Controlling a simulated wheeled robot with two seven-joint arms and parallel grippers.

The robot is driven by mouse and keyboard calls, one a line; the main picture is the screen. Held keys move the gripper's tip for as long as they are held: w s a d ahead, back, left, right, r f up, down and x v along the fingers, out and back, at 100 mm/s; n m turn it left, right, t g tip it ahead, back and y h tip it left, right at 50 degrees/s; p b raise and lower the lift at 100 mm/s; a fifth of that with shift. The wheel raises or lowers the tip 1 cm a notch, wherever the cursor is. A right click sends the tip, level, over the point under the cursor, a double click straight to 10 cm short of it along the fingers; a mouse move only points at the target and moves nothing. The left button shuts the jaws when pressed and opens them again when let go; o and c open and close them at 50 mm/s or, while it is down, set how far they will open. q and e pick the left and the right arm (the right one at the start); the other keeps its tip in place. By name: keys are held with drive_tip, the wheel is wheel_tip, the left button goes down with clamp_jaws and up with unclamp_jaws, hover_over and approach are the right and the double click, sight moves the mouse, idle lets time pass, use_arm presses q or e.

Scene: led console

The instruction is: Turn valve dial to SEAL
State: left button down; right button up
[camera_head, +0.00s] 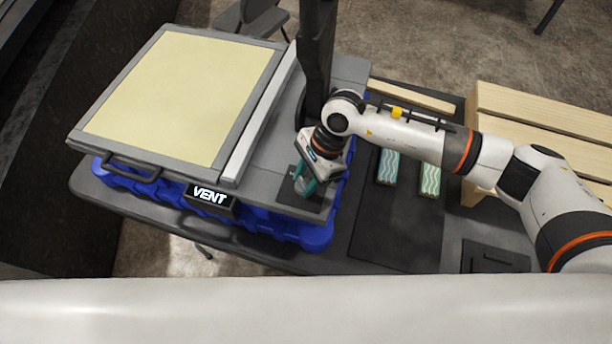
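The console (255,187) is a grey unit on a blue base, with a cream panel on its left. A small black display (210,197) on its front reads VENT in white letters. My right gripper (303,189) points down over a dark square plate (312,203) at the console's front right. Its teal fingers are at the plate, where the valve dial seems to be. The dial itself is mostly hidden by the gripper, and I cannot tell whether the fingers touch it or how far apart they are. My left gripper is not in view.
A dark mat (395,232) right of the console holds two wavy-patterned blocks (388,166). A wooden slatted crate (545,118) stands at the right. A dark post (315,50) rises behind my gripper. The front middle of the table is clear.

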drive_tip(key=shift+f+m+t+b, duration=0.2)
drive_tip(key=shift+m+t+b, duration=0.2)
drive_tip(key=shift+m+b, duration=0.95)
drive_tip(key=m+t+b, duration=0.1)
drive_tip(key=m+b, duration=0.3)
drive_tip(key=m+t+b, duration=0.2)
drive_tip(key=m+b, duration=0.2)
drive_tip(key=b, duration=0.1)
drive_tip(key=m+t+h+b, duration=0.1)
drive_tip(key=m+b, duration=0.3)
drive_tip(key=b, duration=0.1)
drive_tip(key=shift+s+a+t, duration=0.15)
drive_tip(key=shift+s+t, duration=0.15)
drive_tip(key=shift+s, duration=0.05)
drive_tip(key=shift+r+m+t+h+b, duration=0.15)
drive_tip(key=shift+m+h+b, duration=0.1)
drive_tip(key=shift+m+b, duration=0.55)
drive_tip(key=shift+r+m+t+h+b, duration=0.15)
drive_tip(key=shift+m+h+b, duration=0.1)
drive_tip(key=shift+m+b, duration=0.5)
drive_tip(key=o, duration=1)
drive_tip(key=shift+c, duration=0.2)
drive_tip(key=v, duration=1.2)
drive_tip(key=shift+s+f, duration=0.1)
